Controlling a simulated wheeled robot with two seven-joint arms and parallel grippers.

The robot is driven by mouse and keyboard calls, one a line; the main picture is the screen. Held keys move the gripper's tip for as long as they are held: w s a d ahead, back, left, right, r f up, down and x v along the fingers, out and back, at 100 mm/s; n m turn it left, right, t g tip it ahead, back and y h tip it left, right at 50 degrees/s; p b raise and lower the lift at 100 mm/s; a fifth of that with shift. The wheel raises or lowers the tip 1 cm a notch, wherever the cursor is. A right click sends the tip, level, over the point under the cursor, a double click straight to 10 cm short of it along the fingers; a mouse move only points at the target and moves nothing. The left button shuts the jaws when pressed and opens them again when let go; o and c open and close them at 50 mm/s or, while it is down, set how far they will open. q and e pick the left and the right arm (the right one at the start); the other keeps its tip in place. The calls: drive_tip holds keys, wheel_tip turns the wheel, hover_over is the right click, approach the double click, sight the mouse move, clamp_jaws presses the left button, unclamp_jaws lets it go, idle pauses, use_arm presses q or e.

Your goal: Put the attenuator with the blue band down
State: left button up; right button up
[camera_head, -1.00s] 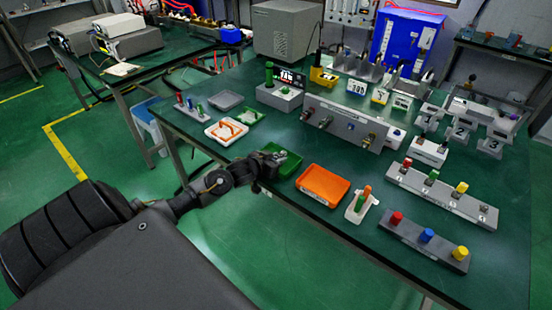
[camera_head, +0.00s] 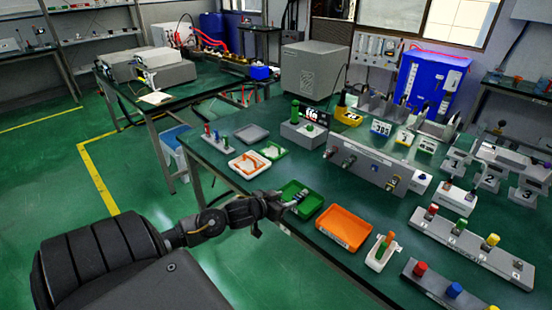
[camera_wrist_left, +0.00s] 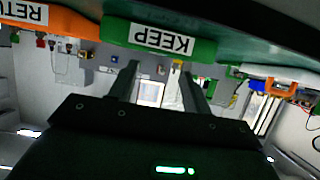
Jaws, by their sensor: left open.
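My left gripper (camera_head: 275,205) is at the near left edge of the green tray (camera_head: 289,188). In the left wrist view its two fingers (camera_wrist_left: 158,88) stand apart with nothing between them. The green tray's wall, marked KEEP, shows upside down in that view (camera_wrist_left: 204,50). A small grey piece (camera_head: 298,198) shows inside the green tray beside the fingertips. It may be an attenuator, but it is too small for me to tell whether it has a blue band. My right gripper is not in view.
An orange tray (camera_head: 345,227) stands right of the green tray, then a white holder (camera_head: 376,262) with a green and an orange piece. Racks with coloured caps (camera_head: 453,290) stand at the right. A grey instrument box (camera_head: 365,165) stands behind. The floor left of the table is open.

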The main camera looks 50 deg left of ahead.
use_arm(q)
drive_tip(key=v, duration=0.3)
drive_tip(key=shift+s+r, duration=0.2)
drive_tip(key=shift+s, duration=0.05)
idle(0.4)
